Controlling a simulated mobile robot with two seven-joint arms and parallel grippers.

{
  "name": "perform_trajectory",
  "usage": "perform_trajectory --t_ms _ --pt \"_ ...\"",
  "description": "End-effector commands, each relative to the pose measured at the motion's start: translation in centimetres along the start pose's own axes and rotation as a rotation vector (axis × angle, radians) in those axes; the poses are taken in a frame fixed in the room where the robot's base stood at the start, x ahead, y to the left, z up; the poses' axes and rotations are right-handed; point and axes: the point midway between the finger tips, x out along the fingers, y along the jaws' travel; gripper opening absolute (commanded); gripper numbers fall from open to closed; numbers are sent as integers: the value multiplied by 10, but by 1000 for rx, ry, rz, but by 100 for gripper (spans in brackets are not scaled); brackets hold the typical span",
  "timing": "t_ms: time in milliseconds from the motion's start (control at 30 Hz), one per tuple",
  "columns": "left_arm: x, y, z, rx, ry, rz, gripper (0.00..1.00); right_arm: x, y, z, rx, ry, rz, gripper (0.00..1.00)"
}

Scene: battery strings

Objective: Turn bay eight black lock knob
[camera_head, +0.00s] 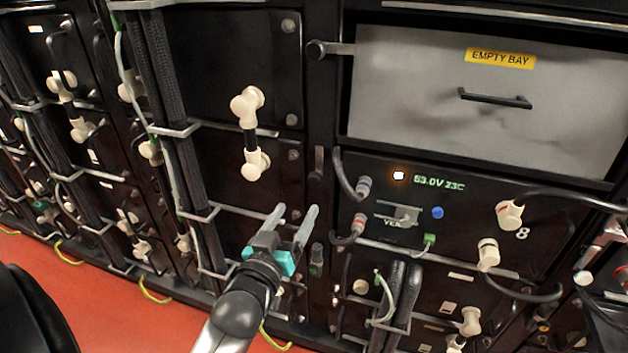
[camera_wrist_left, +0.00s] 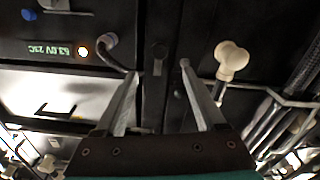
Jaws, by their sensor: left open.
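Bay eight is the black module (camera_head: 460,220) with a lit "53.0V 23C" display and an "8" mark, under the empty bay. A small black lock piece (camera_head: 318,172) is on the post at its left edge; it also shows between the fingers in the left wrist view (camera_wrist_left: 158,55). A second dark knob-like part (camera_head: 316,260) sits lower on the same post; I cannot tell for sure which is the lock knob. My left gripper (camera_head: 294,222) is open and empty, in front of the post and left of bay eight. It also shows in the left wrist view (camera_wrist_left: 158,68), apart from the lock piece.
Cream connectors (camera_head: 251,135) stick out of the module to the left. A cable plug (camera_head: 363,187) and a grey latch (camera_head: 398,213) are on bay eight's front. The empty bay's grey cover (camera_head: 420,120) is above. Cable bundles (camera_head: 395,295) hang below.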

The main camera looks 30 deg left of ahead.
Motion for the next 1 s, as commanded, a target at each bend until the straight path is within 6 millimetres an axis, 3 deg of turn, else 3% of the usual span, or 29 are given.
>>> perform_trajectory --t_ms 600,1000 --pt "94 0 2 1 0 1 72 -11 -24 -52 6 14 -30 0" --pt "122 0 1 1 -1 1 72 -23 -31 -68 9 16 -39 0"
